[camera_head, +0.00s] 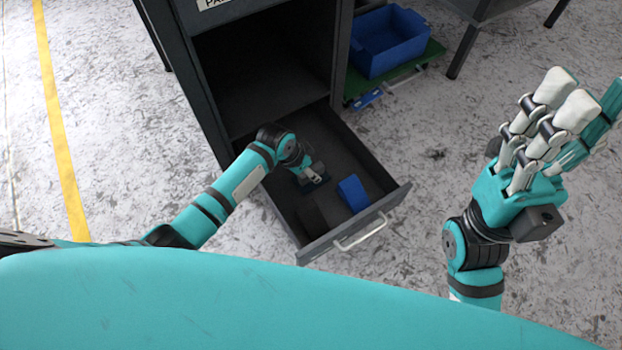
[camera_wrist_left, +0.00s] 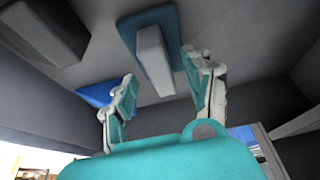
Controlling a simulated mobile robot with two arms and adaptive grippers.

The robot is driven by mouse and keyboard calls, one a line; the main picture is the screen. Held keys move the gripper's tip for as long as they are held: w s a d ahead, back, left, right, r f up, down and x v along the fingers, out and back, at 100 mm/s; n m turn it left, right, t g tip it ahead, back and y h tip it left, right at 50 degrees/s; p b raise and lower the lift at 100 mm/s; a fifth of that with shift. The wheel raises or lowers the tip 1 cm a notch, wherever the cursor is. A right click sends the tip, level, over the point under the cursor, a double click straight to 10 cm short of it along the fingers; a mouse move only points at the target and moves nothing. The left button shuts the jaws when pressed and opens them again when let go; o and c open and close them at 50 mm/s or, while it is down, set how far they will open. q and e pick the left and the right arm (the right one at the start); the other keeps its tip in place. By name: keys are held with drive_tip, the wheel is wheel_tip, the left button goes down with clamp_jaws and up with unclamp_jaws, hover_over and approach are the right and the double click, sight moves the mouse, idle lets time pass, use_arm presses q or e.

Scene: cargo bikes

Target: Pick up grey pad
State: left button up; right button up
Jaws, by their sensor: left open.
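My left gripper (camera_head: 314,180) reaches down into an open dark drawer (camera_head: 371,214). In the left wrist view its two fingers (camera_wrist_left: 166,88) are apart with nothing between them. A light grey pad on a blue-teal base (camera_wrist_left: 152,48) lies just beyond the fingertips. In the head view the gripper largely covers that spot. A blue block (camera_head: 353,193) lies in the drawer to the right of the gripper, and it also shows in the wrist view (camera_wrist_left: 97,94). My right gripper (camera_head: 585,98) is raised at the right, outside the drawer, with nothing visible in it; its finger gap is unclear.
A dark block (camera_head: 312,219) lies near the drawer's front left. The drawer's front carries a light handle (camera_head: 361,233). The dark cabinet (camera_head: 195,75) stands behind the drawer. A blue bin (camera_head: 389,42) is on a green shelf at the back right. Floor right of the drawer is clear.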

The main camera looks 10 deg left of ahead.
use_arm(q)
drive_tip(key=shift+b+x, duration=0.5)
drive_tip(key=shift+x, duration=0.65)
drive_tip(key=shift+c, duration=0.4)
clamp_jaws()
